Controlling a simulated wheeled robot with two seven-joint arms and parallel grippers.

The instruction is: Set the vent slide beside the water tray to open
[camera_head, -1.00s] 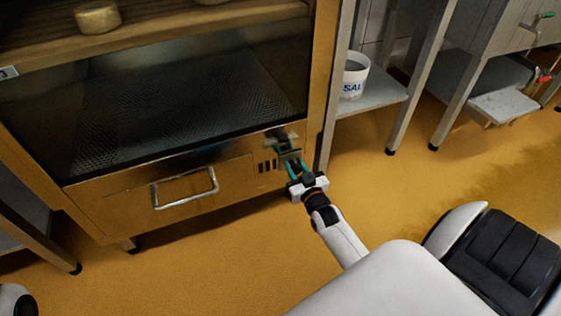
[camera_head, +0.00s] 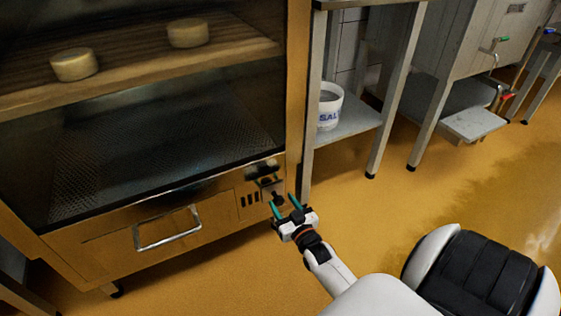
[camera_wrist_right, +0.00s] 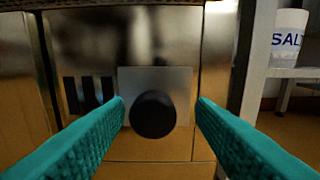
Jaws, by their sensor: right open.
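The vent slide is a metal plate (camera_wrist_right: 183,84) with a round black knob (camera_wrist_right: 153,114) on the cabinet's lower front. The plate sits to the right of dark vent slots (camera_head: 249,199), which show uncovered; they also show in the wrist view (camera_wrist_right: 85,95). The water tray (camera_head: 105,248) is the wide metal front with a bar handle (camera_head: 168,243), left of the vent. My right gripper (camera_head: 285,206) is open, its teal fingers pointing at the vent. In the wrist view the knob lies between the fingers, ahead and apart from them. My left gripper is out of view.
Two cheeses (camera_head: 74,64) (camera_head: 188,33) rest on a wooden shelf (camera_head: 130,78) above the dark glass. A white salt bucket (camera_head: 330,108) stands on a side rack (camera_head: 358,121). The yellow floor (camera_head: 230,285) in front is clear.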

